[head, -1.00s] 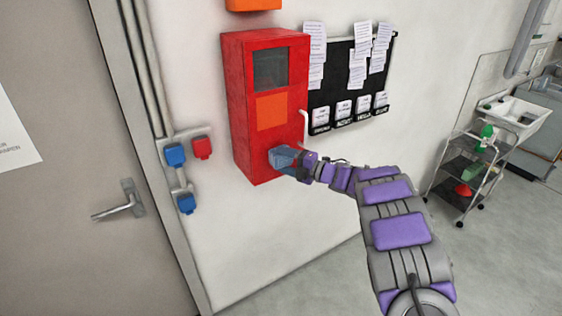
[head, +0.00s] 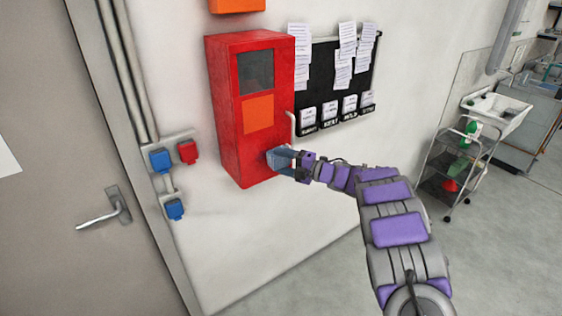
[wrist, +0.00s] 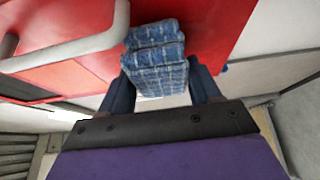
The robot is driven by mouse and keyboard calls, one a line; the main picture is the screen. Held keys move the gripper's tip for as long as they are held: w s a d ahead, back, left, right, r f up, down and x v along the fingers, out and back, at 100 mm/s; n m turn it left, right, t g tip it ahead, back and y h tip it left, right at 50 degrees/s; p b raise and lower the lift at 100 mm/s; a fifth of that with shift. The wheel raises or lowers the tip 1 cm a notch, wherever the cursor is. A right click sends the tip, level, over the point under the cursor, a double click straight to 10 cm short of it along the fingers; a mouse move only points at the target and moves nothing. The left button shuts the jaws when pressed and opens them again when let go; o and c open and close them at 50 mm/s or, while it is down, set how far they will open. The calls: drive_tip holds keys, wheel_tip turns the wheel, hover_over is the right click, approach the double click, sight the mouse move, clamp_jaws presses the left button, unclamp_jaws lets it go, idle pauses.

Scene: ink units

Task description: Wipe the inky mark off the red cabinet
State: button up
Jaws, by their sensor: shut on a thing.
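The red cabinet (head: 233,125) hangs on the white wall in the head view, with a dark window and an orange panel on its front. My gripper (head: 283,159) is at the lower right of its front. In the wrist view my gripper (wrist: 163,95) is shut on a folded blue checked cloth (wrist: 155,50). The cloth lies against or very close to the red cabinet face (wrist: 215,30); I cannot tell whether it touches. No inky mark shows; the cloth and gripper hide part of the face.
A pale handle (wrist: 95,45) sticks out beside the cloth in the wrist view. A black board with papers (head: 325,75) hangs right of the cabinet. Blue and red sockets (head: 172,165) and a grey door (head: 50,130) are at left. A trolley (head: 455,170) stands at right.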

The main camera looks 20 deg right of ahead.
drive_tip(key=shift+s+d+r+b, duration=0.1)
drive_tip(key=shift+s+d+b, duration=0.2)
drive_tip(key=shift+s, duration=0.55)
drive_tip(key=shift+s+d+b, duration=0.2)
drive_tip(key=shift+s+b, duration=0.25)
drive_tip(key=shift+s, duration=0.4)
drive_tip(key=shift+s+d+r+b, duration=0.1)
drive_tip(key=shift+s+d+b, duration=0.2)
drive_tip(key=shift+s, duration=0.55)
drive_tip(key=shift+f, duration=0.1)
drive_tip(key=s, duration=0.2)
drive_tip(key=shift+s+d+b, duration=0.35)
drive_tip(key=shift+s+d, duration=0.05)
